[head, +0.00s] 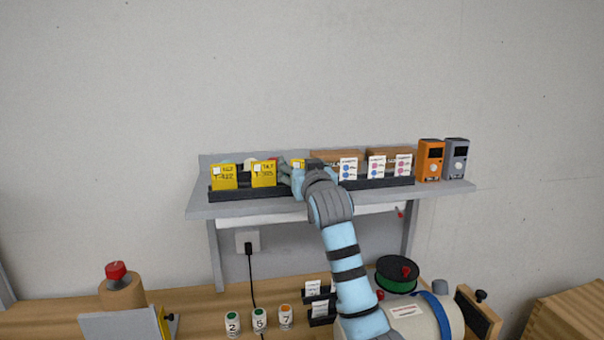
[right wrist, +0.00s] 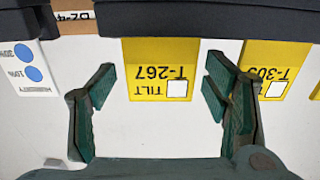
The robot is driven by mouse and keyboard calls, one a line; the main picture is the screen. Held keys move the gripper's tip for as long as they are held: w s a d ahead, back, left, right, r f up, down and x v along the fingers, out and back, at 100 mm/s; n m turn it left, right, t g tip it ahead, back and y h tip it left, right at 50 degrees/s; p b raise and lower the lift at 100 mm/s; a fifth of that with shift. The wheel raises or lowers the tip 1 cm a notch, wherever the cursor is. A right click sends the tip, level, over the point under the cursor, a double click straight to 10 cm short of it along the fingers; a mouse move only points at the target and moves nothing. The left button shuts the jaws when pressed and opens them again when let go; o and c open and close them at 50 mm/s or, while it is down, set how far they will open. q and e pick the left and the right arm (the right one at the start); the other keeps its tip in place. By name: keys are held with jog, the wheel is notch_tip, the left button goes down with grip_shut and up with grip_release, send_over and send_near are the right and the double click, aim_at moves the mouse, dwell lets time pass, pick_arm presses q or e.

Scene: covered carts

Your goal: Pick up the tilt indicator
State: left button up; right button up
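Yellow tilt indicator cards stand in a black holder on the grey shelf. The nearest one, marked TILT T-267 (right wrist: 150,55), is upside down in the right wrist view; in the head view its yellow top (head: 298,163) shows partly behind my gripper. My right gripper (right wrist: 160,88) is open, with one finger on each side of this card and a gap on both sides. In the head view the right gripper (head: 290,174) is at the shelf front. Two more tilt cards, T-305 (head: 263,174) and T-422 (head: 223,177), stand to the left. My left gripper is out of view.
The black holder (head: 235,193) runs along the shelf (head: 200,211). White humidity cards (head: 376,167) stand right of my gripper. An orange device (head: 430,160) and a grey device (head: 454,160) stand at the right end. Below are a spool, jars and a bench.

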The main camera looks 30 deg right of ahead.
jog(key=c, duration=0.9)
